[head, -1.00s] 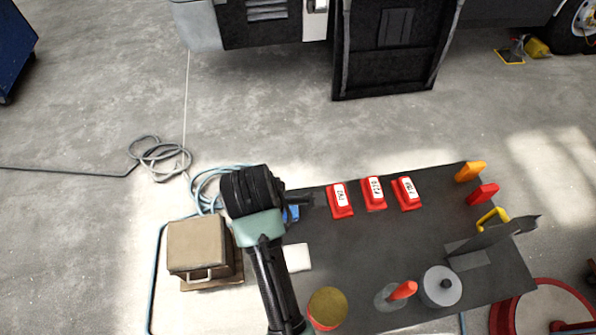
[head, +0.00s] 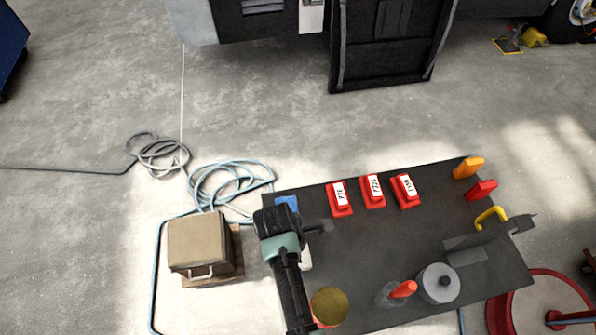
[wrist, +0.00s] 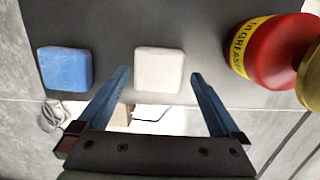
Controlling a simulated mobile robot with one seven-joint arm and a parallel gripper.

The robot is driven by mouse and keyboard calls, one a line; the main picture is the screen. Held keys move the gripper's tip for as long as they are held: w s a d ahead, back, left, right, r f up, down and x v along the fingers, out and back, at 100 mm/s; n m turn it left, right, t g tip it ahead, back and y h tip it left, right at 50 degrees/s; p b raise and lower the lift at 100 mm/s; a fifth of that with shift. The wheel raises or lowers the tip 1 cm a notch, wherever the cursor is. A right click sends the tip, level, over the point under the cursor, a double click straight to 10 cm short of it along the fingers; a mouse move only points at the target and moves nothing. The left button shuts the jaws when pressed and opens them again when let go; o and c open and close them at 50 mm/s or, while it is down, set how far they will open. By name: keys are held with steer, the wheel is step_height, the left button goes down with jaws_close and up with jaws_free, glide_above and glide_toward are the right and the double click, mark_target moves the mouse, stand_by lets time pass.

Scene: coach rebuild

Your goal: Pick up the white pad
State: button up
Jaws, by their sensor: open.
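The white pad (wrist: 159,69) is a small rounded square block lying on the dark table top (wrist: 208,25). In the wrist view it sits between and just beyond the tips of my open gripper (wrist: 160,76), with a gap on each side. The gripper holds nothing. In the head view, my arm covers most of the white pad, and only a pale sliver of it (head: 306,260) shows. My gripper (head: 318,227) is over the table's left part there, its fingers hard to make out.
A blue pad (wrist: 65,69) lies left of the white one in the wrist view. Red labelled blocks (head: 373,190) line the far edge. The table's middle is clear.

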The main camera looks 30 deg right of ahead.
steer(key=shift+d+f, duration=0.2)
steer(key=shift+f, duration=0.8)
steer(key=c, duration=1.1)
steer(key=shift+c, duration=0.3)
steer(key=shift+r, duration=0.1)
